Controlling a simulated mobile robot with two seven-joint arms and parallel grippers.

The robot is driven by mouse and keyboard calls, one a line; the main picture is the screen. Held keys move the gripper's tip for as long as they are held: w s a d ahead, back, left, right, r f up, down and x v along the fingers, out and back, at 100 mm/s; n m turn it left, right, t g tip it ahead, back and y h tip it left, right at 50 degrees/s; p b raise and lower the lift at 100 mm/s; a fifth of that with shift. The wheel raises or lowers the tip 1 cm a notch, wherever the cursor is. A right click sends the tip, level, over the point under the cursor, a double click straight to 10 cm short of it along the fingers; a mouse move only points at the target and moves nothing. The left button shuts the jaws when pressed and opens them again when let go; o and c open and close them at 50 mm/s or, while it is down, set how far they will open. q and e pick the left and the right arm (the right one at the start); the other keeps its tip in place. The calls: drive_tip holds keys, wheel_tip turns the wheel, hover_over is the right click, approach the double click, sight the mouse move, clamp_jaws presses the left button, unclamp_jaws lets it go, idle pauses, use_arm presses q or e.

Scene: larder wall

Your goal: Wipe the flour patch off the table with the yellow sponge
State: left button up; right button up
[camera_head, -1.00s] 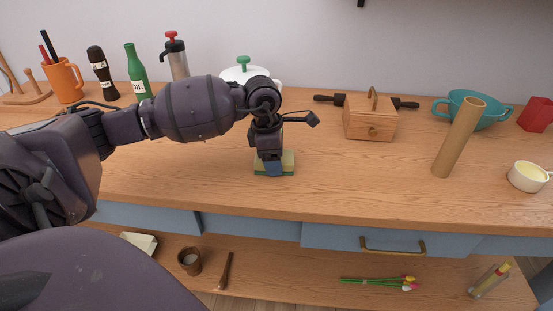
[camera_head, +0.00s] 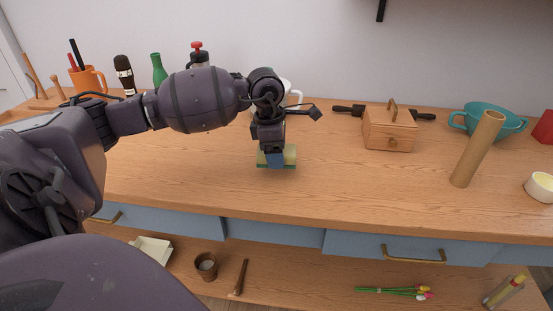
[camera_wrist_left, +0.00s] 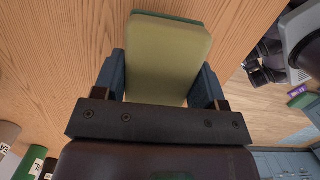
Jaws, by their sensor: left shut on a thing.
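The yellow sponge (camera_head: 290,153) has a green underside and is at the front middle of the wooden table (camera_head: 340,190). My left gripper (camera_head: 275,160) points down and is shut on the sponge. In the left wrist view the sponge (camera_wrist_left: 168,55) sits between the two blue fingers of the left gripper (camera_wrist_left: 160,85), with bare wood beside it. The sponge is low over the tabletop; I cannot tell whether it touches. I see no flour patch on the visible wood; my arm and the sponge hide part of the table.
A wooden box (camera_head: 390,130), a cardboard tube (camera_head: 478,150), a teal colander (camera_head: 510,122) and a white bowl (camera_head: 540,187) stand to the right. A green bottle (camera_head: 159,70) and an orange mug (camera_head: 88,80) stand back left. The wood right of the sponge is clear.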

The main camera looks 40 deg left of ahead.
use_arm(q)
drive_tip(key=shift+r+p, duration=0.7)
drive_tip(key=shift+r, duration=1.3)
